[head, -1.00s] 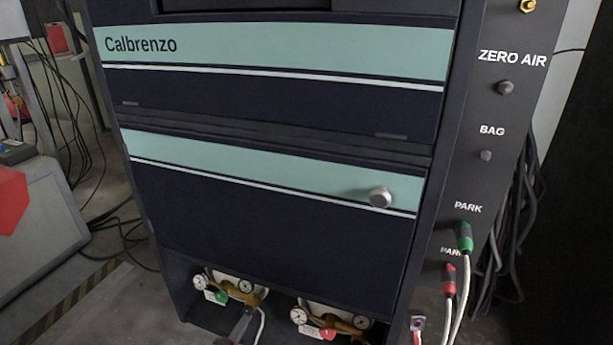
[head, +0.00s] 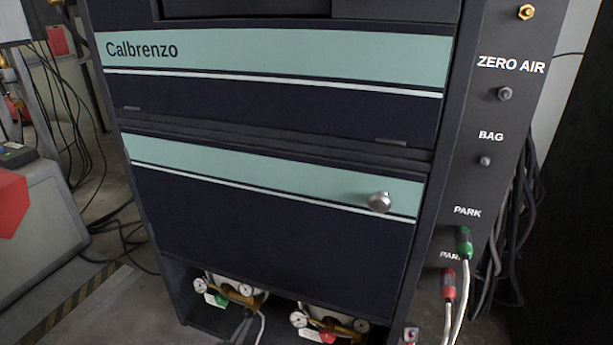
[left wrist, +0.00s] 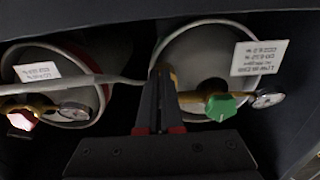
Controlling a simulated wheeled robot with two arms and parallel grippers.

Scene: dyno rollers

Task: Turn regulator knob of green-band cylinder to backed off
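The green regulator knob (head: 221,300) sits on a brass regulator low in the cabinet's open bottom bay. In the left wrist view, which looks upside down, the green knob (left wrist: 224,106) is right of my fingers, in front of a pale cylinder (left wrist: 203,65) with a white label. My left gripper (head: 242,330) is just below and right of the knob in the head view. Its fingers (left wrist: 159,78) look closed together, with nothing seen between them and apart from the knob. My right gripper is not in view.
A second regulator with a red knob (head: 327,337) stands to the right. A grey hose (left wrist: 120,79) runs across the bay close to my fingers. Small gauges (left wrist: 267,99) flank the regulators. The cabinet's lower door (head: 270,225) is shut above the bay.

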